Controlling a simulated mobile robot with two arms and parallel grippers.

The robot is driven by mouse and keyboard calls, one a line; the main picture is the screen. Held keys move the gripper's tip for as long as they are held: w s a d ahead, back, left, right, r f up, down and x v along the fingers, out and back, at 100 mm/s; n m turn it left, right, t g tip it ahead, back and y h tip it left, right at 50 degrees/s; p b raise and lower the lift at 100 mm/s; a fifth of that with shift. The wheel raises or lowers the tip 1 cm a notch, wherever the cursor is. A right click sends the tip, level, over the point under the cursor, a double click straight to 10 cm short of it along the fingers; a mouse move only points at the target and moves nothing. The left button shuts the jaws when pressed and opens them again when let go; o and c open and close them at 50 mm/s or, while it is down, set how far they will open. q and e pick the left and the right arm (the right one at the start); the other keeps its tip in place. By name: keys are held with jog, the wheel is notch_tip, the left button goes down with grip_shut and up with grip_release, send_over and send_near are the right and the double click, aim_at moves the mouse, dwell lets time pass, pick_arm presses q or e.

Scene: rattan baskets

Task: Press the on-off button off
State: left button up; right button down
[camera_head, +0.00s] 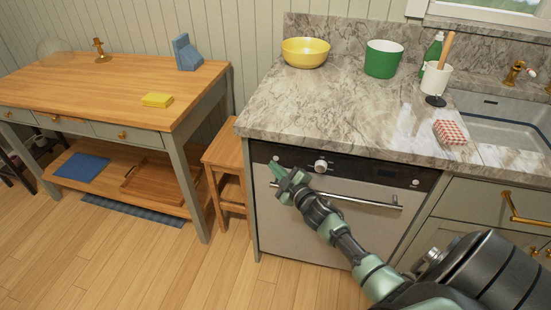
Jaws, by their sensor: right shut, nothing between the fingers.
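The dishwasher (315,212) stands under the marble counter, with a dark control panel (360,172) along its top. A round white-and-metal knob (320,166) is near the panel's middle left, and a small light button (415,182) is at its right end. Another small light spot shows at the left end, close to my gripper; no label is readable. My right gripper (281,174) is shut and empty in front of the panel's left part. Whether it touches the panel cannot be told. My left gripper is out of view.
A long handle bar (350,199) crosses the dishwasher door just below the panel. A wooden stool (226,158) and a wooden table (120,85) stand to the left. A yellow bowl (305,52), green pot (382,60) and utensil cup (436,80) stand on the counter.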

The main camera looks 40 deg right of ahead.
jog(key=s+a+p, duration=0.1)
jog(key=s+a, duration=0.3)
jog(key=shift+a+p, duration=0.3)
jog(key=shift+p, duration=0.05)
dwell(0.3)
